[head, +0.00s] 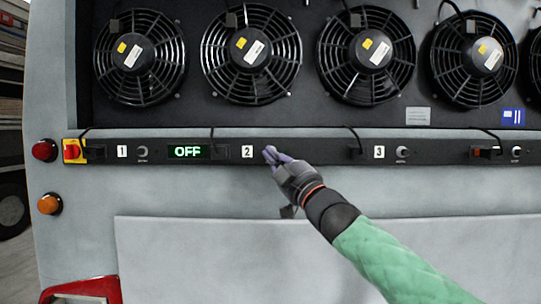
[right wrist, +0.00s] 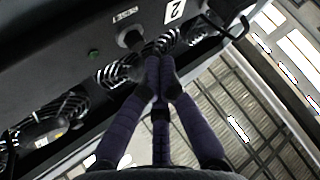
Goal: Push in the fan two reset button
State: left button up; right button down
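A black control strip (head: 330,152) runs below the fans, with a white "2" label (head: 247,152) on it. My right gripper (head: 270,154) is at the strip, just right of that label. Its fingers cover the place where the fan two reset button lies in the head view. In the right wrist view, a dark round button (right wrist: 130,37) shows beside a small text label and the "2" label (right wrist: 174,11). The purple fingertips (right wrist: 160,64) are together, empty and close to this button; contact cannot be told. My left gripper is not in view.
Similar reset buttons sit by the "1" label (head: 142,150) and the "3" label (head: 402,152). A green "OFF" display (head: 187,152) and a red-yellow switch (head: 72,151) are at left. Several fans, including one above (head: 251,53), line the recess. Cables cross the strip.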

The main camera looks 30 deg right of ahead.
jog(key=shift+s+a, duration=0.3)
jog(key=shift+s, duration=0.15)
jog(key=s+a, duration=0.1)
jog(key=s+b, duration=0.1)
jog(key=s, duration=0.1)
jog(key=s+a+b, duration=0.1)
jog(key=shift+s+a, duration=0.15)
jog(key=shift+a, duration=0.15)
dwell(0.7)
